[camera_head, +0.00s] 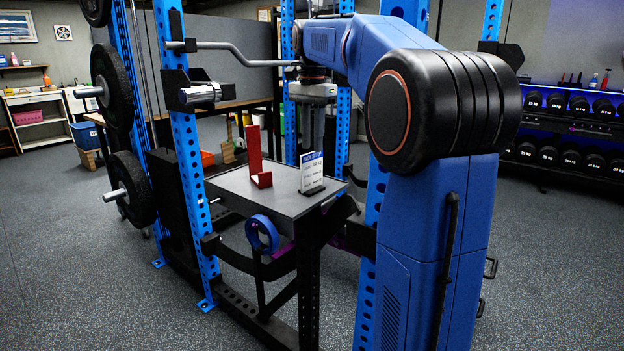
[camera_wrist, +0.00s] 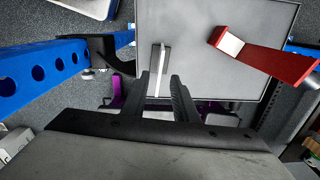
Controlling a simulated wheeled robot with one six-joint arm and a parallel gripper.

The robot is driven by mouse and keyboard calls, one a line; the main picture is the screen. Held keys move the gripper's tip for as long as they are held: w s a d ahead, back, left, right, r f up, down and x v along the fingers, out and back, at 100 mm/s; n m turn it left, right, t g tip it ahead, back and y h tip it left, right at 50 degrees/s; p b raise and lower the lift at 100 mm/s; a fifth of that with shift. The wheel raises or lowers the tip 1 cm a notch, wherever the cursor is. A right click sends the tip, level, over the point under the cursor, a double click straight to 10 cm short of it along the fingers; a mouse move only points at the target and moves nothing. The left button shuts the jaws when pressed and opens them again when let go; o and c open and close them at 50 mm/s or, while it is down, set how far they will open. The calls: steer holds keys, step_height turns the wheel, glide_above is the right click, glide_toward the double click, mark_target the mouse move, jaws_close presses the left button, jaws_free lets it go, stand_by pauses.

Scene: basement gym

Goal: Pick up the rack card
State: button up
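The rack card (camera_head: 312,170) is a white upright card with a blue header in a dark base. It stands near the right edge of the grey-topped table (camera_head: 240,189). In the wrist view the card (camera_wrist: 159,68) shows nearly edge-on, below and between the fingertips. My gripper (camera_wrist: 162,78) points down over the card with its two dark fingers apart, one on each side of it. No contact with the card shows. In the head view my gripper hangs just above and behind the card, and its fingertips are hard to make out.
A red L-shaped bracket (camera_head: 254,160) stands on the same table, left of the card; it also shows in the wrist view (camera_wrist: 262,54). A blue ring (camera_head: 262,234) hangs at the table's front. Blue rack posts (camera_head: 190,150) stand close by the table.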

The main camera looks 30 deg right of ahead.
glide_above(312, 188)
steer(key=shift+w+d+f, duration=0.1)
steer(key=shift+f, duration=1.95)
steer(key=shift+w+f, duration=0.1)
steer(key=shift+f, duration=1.9)
steer(key=shift+f, duration=0.25)
steer(key=shift+c, duration=0.4)
jaws_close()
